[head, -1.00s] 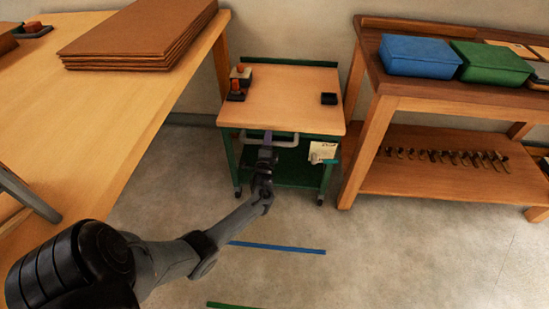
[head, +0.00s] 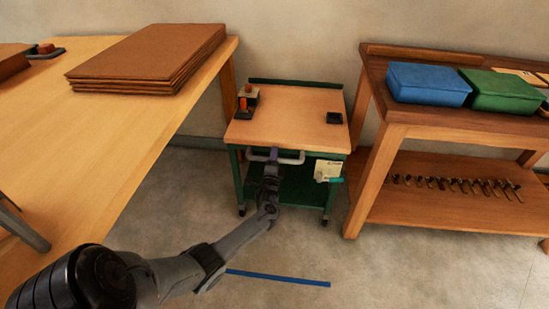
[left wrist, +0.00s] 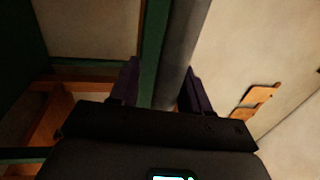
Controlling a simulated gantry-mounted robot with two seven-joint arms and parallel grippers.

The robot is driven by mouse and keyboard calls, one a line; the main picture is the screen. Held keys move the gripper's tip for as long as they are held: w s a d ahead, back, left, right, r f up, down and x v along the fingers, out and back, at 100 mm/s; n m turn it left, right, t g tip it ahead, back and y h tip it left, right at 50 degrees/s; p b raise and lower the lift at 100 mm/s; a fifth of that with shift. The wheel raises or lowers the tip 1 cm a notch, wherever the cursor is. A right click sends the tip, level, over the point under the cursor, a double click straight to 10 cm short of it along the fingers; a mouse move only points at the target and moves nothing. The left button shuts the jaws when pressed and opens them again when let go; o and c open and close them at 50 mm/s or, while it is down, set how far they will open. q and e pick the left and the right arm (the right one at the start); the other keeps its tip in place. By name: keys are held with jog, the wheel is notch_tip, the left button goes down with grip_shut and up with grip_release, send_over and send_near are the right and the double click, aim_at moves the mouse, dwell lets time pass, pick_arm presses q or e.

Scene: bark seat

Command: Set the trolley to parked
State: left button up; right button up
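The trolley (head: 291,117) has a light wooden top, a green frame and small casters. It stands between the left table and the right bench. A pale bar handle (head: 291,158) runs along its front; in the left wrist view a grey bar (left wrist: 177,55) lies between my finger pads. My left gripper (head: 272,158) is at the handle, its fingers on either side of the bar. In the left wrist view a gap shows beside the left finger, so the gripper (left wrist: 161,88) looks open around it. A card (head: 327,170) hangs at the trolley's front right. My right gripper is out of view.
A blue floor line (head: 278,277) lies in front of the trolley. A table (head: 110,130) with stacked brown boards (head: 148,58) is left. A bench (head: 440,120) with blue (head: 428,84) and green (head: 502,91) boxes is close on the right. Open floor lies in front.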

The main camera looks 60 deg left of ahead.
pick_arm(q)
jog(key=p+v, duration=0.5)
jog(key=v, duration=0.5)
jog(key=shift+d, duration=0.15)
jog(key=shift+s, duration=0.15)
jog(key=shift+r, duration=0.1)
